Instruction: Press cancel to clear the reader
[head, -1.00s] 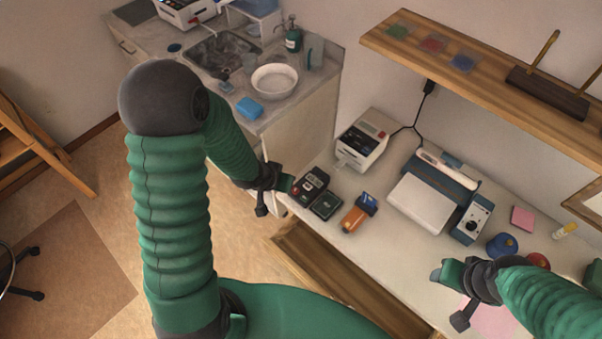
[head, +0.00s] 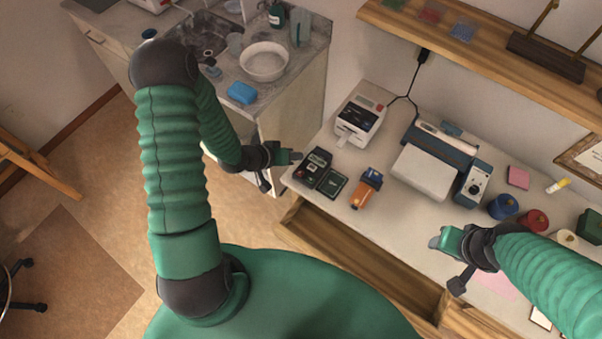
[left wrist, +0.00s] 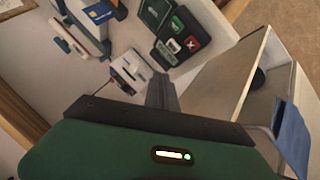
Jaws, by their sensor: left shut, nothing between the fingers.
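The reader, a black device (head: 314,164) with a dark panel (head: 331,182) beside it, lies on the white desk near its left front corner. My left gripper (head: 296,156) is shut and empty. Its tip is just left of the reader in the head view; whether it touches cannot be told. Its fingers (left wrist: 161,92) show below the panel in the left wrist view.
An orange device (head: 364,192) with a blue top stands right of the reader. A white printer (head: 360,121) is behind it, and a larger blue-and-white machine (head: 428,172) is further right. A wooden drawer (head: 350,258) hangs open below. A sink counter (head: 290,75) stands left.

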